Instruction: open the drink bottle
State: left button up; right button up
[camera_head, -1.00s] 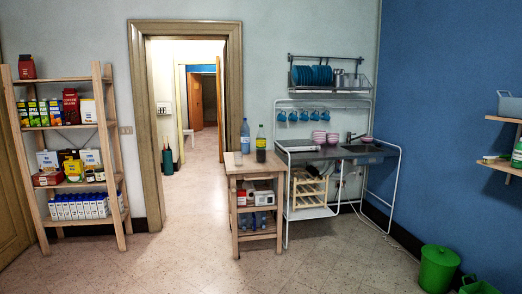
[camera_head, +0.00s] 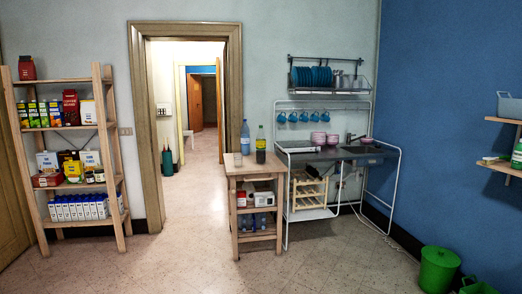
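Two bottles stand upright on top of a small wooden table in the middle of the camera_head view. One is a clear blue bottle (camera_head: 245,138) at the left. The other is a dark drink bottle (camera_head: 261,147) with a yellowish top part, just to its right. Both are far from me and too small to tell the state of their caps. Neither of my grippers is in view.
The wooden table (camera_head: 240,170) has lower shelves with boxes and bottles. A sink unit (camera_head: 362,151) adjoins it on the right. A stocked shelf (camera_head: 72,217) stands left, a green bin (camera_head: 438,268) front right. The floor (camera_head: 190,255) ahead is clear.

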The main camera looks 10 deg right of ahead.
aim_at(260, 139)
jog(key=i+l+z, duration=0.4)
jog(key=i+z, duration=0.2)
jog(key=i+l+z, duration=0.1)
jog(key=i+z, duration=0.3)
jog(key=i, duration=1.05)
jog(key=i+l+u, duration=0.1)
jog(key=i+u, duration=0.3)
jog(key=i+l+u, duration=0.35)
jog(key=i, duration=0.15)
jog(key=i+l+u, duration=0.25)
jog(key=i+u, duration=0.15)
jog(key=i+l+u, duration=0.4)
